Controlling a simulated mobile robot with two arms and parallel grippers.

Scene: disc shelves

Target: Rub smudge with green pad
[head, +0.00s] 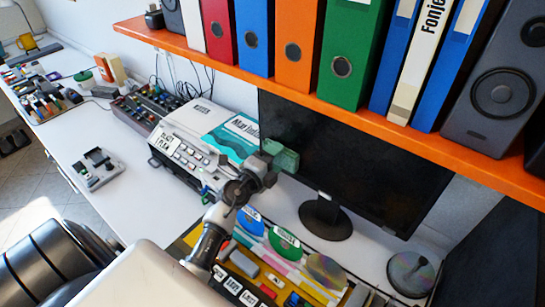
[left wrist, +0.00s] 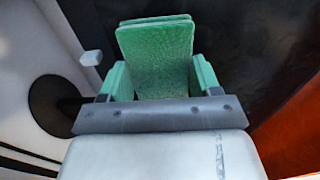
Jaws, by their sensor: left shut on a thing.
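The green pad (head: 284,158) is held at the end of my left gripper (head: 266,168), in front of the left part of a dark monitor screen (head: 350,155). In the left wrist view the green pad (left wrist: 155,55) stands up between the fingers of my left gripper (left wrist: 158,85), which is shut on it. The dark screen (left wrist: 245,70) lies behind the pad there. I cannot tell whether the pad touches the screen. I cannot make out a smudge in either view; the pad and gripper cover part of the screen. My right gripper is not in view.
An orange shelf (head: 400,125) with several binders and a speaker (head: 495,95) overhangs the monitor. A printer (head: 185,140) stands left of it. The monitor's round base (head: 325,218), a tray of discs and labels (head: 270,280) and a loose disc (head: 411,272) are below.

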